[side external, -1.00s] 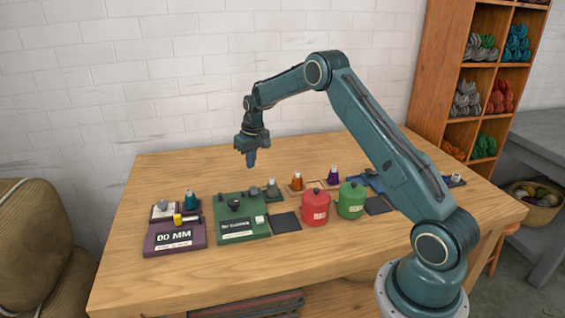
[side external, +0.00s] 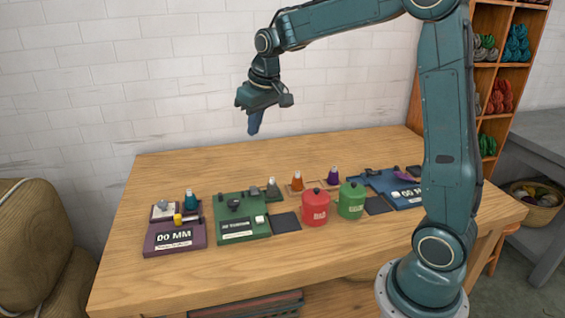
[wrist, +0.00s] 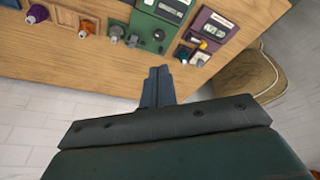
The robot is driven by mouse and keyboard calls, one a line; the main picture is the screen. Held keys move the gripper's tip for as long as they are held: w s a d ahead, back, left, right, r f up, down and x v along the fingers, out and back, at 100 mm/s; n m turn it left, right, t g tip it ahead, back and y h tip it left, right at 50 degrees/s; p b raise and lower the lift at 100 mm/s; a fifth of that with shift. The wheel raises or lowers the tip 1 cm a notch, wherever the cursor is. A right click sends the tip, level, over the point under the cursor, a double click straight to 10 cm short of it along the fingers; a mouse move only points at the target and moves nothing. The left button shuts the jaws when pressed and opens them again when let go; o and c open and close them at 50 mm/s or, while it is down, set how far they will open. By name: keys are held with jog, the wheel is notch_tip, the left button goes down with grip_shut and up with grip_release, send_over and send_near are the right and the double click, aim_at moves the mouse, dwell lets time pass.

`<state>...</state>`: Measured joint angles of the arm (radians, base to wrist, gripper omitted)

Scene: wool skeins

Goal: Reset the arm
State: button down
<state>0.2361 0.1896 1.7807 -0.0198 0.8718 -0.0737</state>
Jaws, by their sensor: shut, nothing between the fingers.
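My gripper (side external: 254,122) is shut and empty, held in the air well above the back of the wooden table. Its closed blue fingers also show in the wrist view (wrist: 158,86), pointing toward the table. My arm is raised, with its upper link nearly upright at the right side of the table. Nothing touches the fingers.
On the table (side external: 190,285) are a purple board (side external: 160,243), a green board (side external: 262,232), a blue board (side external: 395,198), red (side external: 316,210) and green (side external: 351,202) lidded pots, and several small cones. A shelf of skeins (side external: 504,70) stands right. Space above the table is free.

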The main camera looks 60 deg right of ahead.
jog(key=s+a+r+t, duration=0.1)
jog(key=s+a+r, duration=0.15)
jog(key=s, duration=0.45)
jog(key=s+a+r, duration=0.2)
jog(key=s+a, duration=0.2)
jog(key=s, duration=0.2)
jog(key=s+a+f, duration=0.1)
jog(key=s+a, duration=0.1)
jog(key=s, duration=0.5)
jog(key=s+a+f+n+t, duration=0.1)
jog(key=s+f, duration=0.1)
jog(key=s, duration=0.4)
jog(key=shift+s+a+n+y, duration=0.3)
jog(key=shift+s+a, duration=0.05)
jog(key=shift+a, duration=0.05)
